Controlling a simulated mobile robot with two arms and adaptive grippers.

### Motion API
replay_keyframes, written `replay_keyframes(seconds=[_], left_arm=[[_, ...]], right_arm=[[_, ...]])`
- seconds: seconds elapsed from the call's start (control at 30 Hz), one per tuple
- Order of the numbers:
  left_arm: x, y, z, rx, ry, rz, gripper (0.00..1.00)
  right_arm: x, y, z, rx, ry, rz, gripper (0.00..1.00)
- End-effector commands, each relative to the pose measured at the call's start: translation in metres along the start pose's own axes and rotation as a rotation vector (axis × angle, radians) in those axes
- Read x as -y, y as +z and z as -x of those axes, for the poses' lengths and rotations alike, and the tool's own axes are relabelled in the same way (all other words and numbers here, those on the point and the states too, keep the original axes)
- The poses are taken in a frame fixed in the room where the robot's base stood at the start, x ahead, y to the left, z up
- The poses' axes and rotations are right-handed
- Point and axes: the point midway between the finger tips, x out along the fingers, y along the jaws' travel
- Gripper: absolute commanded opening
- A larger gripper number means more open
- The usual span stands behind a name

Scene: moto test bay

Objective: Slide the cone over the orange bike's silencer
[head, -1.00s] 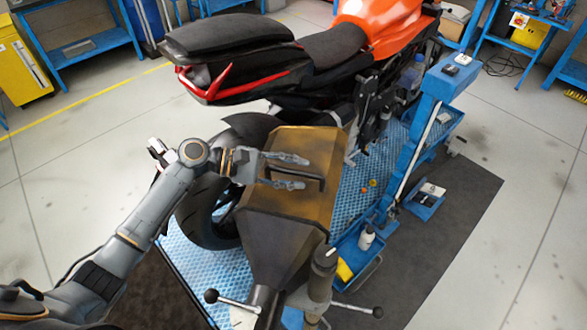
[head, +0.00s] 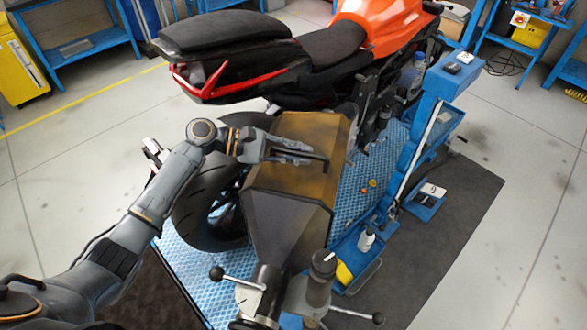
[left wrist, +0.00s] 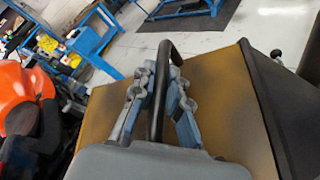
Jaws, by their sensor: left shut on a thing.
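The cone (head: 290,190) is a large brown-gold angular hood that narrows to a black funnel and pipe at the front. My left gripper (head: 300,152) is shut on the black bar handle on top of it. In the left wrist view, the two fingers (left wrist: 158,88) close on the handle from both sides above the brown cone face (left wrist: 220,100). The orange bike (head: 375,25) stands behind, its black and red tail above and left of the cone's far end. I cannot make out the silencer; the cone and tail hide that area. My right gripper does not show.
The rear tyre (head: 205,205) is close on the cone's left. A blue lift platform (head: 375,180) lies under the bike, with a blue post (head: 430,110) at right. A stand with a clamp lever (head: 322,270) is beside the funnel. Floor is clear at far right.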

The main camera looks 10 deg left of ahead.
Motion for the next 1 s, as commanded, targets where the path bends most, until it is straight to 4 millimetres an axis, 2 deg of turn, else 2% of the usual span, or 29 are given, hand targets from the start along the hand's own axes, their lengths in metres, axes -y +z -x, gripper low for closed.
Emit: replay_keyframes(seconds=[0.03,0.3,0.57,0.8,0.83,0.9,1.0], left_arm=[[-0.011,-0.013,-0.003,-0.007,0.016,-0.006,0.0],[-0.042,-0.047,-0.016,-0.005,0.007,-0.002,0.0],[-0.056,-0.053,-0.019,-0.004,0.005,-0.001,0.0],[-0.058,-0.053,-0.018,-0.007,0.009,-0.001,0.0],[-0.058,-0.053,-0.018,-0.008,0.009,-0.001,0.2],[-0.058,-0.053,-0.018,-0.007,0.009,-0.002,0.35],[-0.057,-0.052,-0.018,-0.005,0.008,-0.001,0.37]], right_arm=[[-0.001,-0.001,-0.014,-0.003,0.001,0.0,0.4],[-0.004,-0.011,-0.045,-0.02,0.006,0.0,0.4],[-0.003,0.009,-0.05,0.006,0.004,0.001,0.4],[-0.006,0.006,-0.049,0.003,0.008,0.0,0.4],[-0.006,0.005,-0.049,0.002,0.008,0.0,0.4],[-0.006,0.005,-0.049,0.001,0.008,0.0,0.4],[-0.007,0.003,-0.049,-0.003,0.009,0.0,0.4]])
